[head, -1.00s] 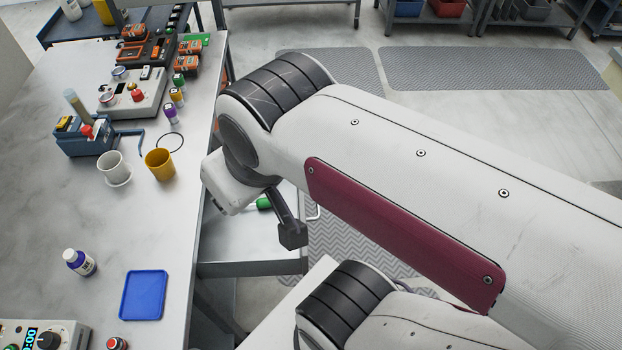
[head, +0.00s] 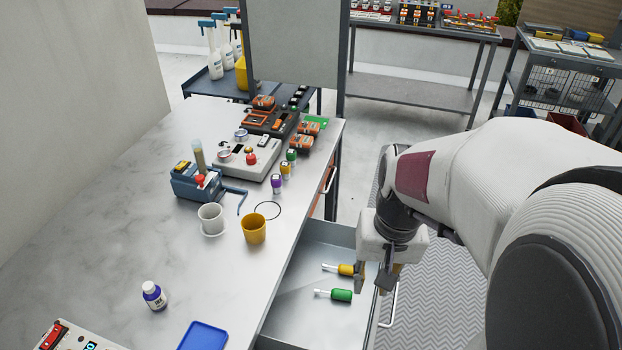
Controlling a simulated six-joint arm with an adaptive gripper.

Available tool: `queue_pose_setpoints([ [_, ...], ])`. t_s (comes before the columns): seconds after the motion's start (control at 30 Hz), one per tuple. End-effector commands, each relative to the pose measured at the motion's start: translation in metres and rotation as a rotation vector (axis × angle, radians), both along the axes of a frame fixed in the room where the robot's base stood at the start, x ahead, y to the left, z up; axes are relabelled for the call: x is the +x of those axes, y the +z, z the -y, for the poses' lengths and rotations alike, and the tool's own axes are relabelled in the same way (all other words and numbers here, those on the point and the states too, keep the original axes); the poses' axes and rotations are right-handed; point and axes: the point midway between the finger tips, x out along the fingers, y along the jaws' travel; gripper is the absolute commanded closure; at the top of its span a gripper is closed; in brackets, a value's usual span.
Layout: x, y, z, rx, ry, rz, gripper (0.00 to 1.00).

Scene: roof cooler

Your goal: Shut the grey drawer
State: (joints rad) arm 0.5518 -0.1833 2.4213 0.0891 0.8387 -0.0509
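The grey drawer (head: 290,312) stands open, pulled out to the right from under the bench top. A yellow-handled screwdriver (head: 345,269) and a green-handled screwdriver (head: 341,295) lie in it. Its bar handle (head: 394,308) is on the outer front at the right. My gripper (head: 375,288) points down at the drawer's front end, close to the handle. Its two fingers look apart, with nothing visibly held between them. I cannot tell whether a finger touches the drawer front. My arm hides the drawer's far front corner.
The bench top (head: 110,240) holds a white cup (head: 211,219), a yellow cup (head: 254,229), a purple-labelled bottle (head: 153,296) and a blue tray (head: 203,337). A closed orange drawer front (head: 318,190) is farther back. Patterned floor matting (head: 440,300) lies right of the drawer.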

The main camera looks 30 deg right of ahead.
Motion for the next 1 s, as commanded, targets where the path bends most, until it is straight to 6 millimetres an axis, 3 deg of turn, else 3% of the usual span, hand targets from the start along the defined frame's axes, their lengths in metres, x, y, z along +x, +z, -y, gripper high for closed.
queue_pose_setpoints([
  [1.0, -0.006, -0.129, 0.112, 0.204, -0.312, -0.063, 0.76],
])
